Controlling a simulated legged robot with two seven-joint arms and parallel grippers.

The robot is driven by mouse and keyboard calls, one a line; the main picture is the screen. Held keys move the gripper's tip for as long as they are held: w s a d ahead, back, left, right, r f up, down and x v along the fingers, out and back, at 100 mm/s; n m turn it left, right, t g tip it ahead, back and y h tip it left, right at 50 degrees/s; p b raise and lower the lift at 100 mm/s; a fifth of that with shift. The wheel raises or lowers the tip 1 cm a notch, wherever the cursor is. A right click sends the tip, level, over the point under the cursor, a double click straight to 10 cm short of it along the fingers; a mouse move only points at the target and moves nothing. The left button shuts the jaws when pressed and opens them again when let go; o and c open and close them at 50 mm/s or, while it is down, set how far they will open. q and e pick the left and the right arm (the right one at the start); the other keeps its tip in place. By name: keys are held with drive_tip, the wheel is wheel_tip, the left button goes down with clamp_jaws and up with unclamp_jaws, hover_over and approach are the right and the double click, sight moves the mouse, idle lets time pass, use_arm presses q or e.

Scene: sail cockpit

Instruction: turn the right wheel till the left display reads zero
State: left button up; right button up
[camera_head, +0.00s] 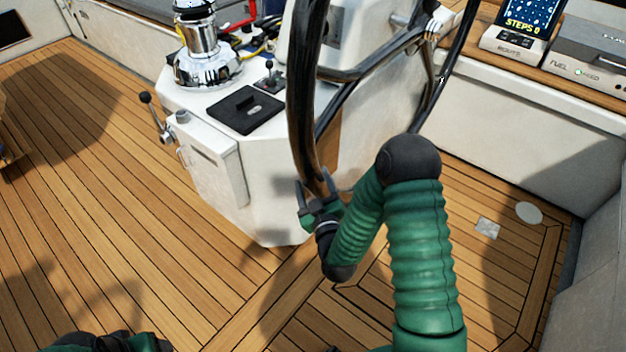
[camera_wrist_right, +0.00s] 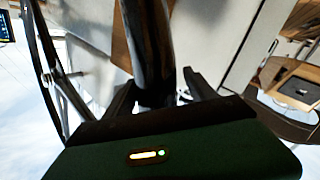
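The black wheel (camera_head: 303,95) stands upright at the pedestal, its rim running down the middle of the head view. My right gripper (camera_head: 319,190) is at the lower part of this rim, with one finger on each side. In the right wrist view the rim (camera_wrist_right: 150,40) passes between the fingers, and a gap shows beside the right finger, so the gripper looks open around it. A small display (camera_head: 528,18) at the top right, on a unit labelled like "ROUTE", appears to read "STEPS 0". My left gripper is not seen; only a green and black part of me shows at the lower left.
The white pedestal (camera_head: 215,130) carries a chrome winch (camera_head: 203,52), a black panel (camera_head: 245,109) and levers. A grey box (camera_head: 590,50) marked "FUEL" sits beside the display on the right ledge. The teak floor (camera_head: 90,200) is open on the left.

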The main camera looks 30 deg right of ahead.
drive_tip(key=shift+c, duration=1.1)
drive_tip(key=shift+d+f, duration=0.25)
drive_tip(key=shift+d, duration=0.15)
drive_tip(key=c, duration=0.7)
drive_tip(key=shift+a, duration=0.1)
clamp_jaws()
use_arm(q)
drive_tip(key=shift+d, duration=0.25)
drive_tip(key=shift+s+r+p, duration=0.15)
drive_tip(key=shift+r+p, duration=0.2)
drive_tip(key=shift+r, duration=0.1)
use_arm(e)
drive_tip(key=shift+a+r, duration=0.25)
drive_tip(key=shift+r, duration=0.2)
